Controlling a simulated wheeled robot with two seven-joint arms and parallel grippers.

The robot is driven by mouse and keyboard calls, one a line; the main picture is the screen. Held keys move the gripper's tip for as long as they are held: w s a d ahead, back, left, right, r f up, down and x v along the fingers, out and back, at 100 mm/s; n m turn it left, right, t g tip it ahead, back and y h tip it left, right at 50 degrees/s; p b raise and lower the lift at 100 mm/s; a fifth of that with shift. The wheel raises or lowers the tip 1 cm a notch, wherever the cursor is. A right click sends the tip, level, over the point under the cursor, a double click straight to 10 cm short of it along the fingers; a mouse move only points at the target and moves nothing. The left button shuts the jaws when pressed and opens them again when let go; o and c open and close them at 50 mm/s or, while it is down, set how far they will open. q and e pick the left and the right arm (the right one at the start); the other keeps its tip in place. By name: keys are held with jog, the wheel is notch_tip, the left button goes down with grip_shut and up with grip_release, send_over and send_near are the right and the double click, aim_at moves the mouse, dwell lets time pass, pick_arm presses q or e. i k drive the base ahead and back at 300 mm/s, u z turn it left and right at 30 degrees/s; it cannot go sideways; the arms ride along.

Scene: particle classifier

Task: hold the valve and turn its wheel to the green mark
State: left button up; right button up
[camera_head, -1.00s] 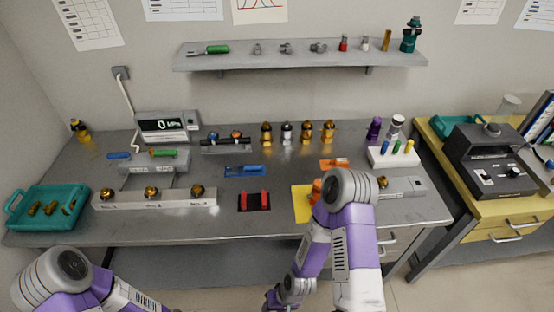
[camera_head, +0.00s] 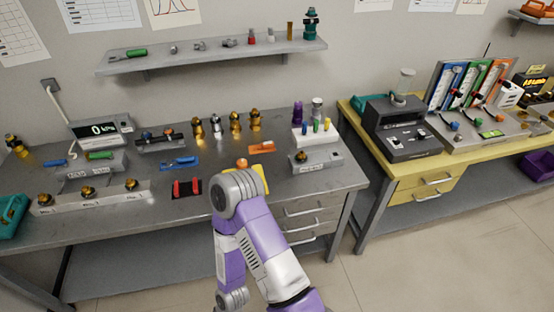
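I cannot tell for certain which thing is the valve, and no wheel with a green mark is clear at this size. A dark teal fitting (camera_head: 311,25) stands at the right end of the wall shelf. A grey rail (camera_head: 90,200) with three brass fittings lies at the left front of the grey bench. An orange piece (camera_head: 242,162) shows at a yellow mat (camera_head: 262,170), partly hidden behind my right arm. That arm rises from the bottom of the view, in front of the bench edge. Neither of my grippers shows.
The grey bench (camera_head: 190,228) carries a red-and-black holder (camera_head: 187,188), several brass fittings and a gauge display (camera_head: 95,130). On the right, a yellow bench (camera_head: 385,172) holds a dark device (camera_head: 400,143) and coloured panels. A floor gap separates the benches.

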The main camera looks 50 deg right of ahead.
aim_at(241, 164)
jog(key=k, duration=0.4)
jog(key=z, duration=0.9)
